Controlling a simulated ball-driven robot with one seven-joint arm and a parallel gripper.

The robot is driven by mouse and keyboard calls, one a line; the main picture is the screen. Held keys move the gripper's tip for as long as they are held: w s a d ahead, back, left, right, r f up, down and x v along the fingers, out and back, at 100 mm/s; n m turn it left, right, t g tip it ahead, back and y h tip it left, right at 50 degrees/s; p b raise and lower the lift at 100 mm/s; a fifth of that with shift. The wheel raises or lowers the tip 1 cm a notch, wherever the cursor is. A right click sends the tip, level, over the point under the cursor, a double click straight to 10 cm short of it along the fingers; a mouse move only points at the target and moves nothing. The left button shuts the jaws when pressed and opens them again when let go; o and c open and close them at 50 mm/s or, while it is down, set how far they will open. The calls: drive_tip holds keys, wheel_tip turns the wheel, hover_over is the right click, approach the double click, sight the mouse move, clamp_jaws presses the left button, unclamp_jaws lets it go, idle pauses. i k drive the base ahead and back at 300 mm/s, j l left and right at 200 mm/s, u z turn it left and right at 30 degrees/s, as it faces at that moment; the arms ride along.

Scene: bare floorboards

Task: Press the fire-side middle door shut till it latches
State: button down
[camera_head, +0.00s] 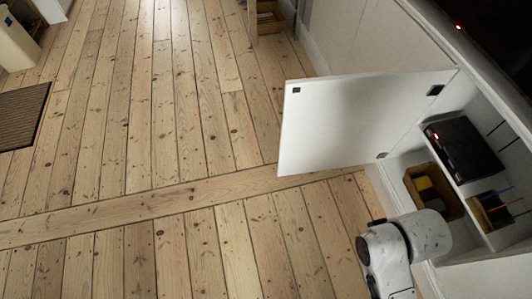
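The white cabinet door (345,122) hangs wide open, standing out from the cabinet (405,160) over the floorboards. Its hinges are on the cabinet side, and a small dark latch plate shows near its free upper corner. Nothing visible touches the door. The grey-white links of my own arm show at the lower right, in front of the cabinet and short of the door. My gripper is not in view. Whether this is the fire-side middle door cannot be told from this view alone.
Inside the open compartment are a black device (463,148) with a red light, a wooden box (434,190) and a small tray (493,212) with pen-like items. A brown mat (20,115) lies at far left. A wooden-legged piece (265,18) stands at the top. The floor left of the door is clear.

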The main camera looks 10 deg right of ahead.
sight(334, 122)
drive_tip(key=i+j+u, duration=0.15)
drive_tip(key=i, duration=0.35)
drive_tip(key=i+j+u, duration=0.15)
drive_tip(key=i, duration=0.35)
drive_tip(key=i+j+u, duration=0.15)
drive_tip(key=i, duration=0.4)
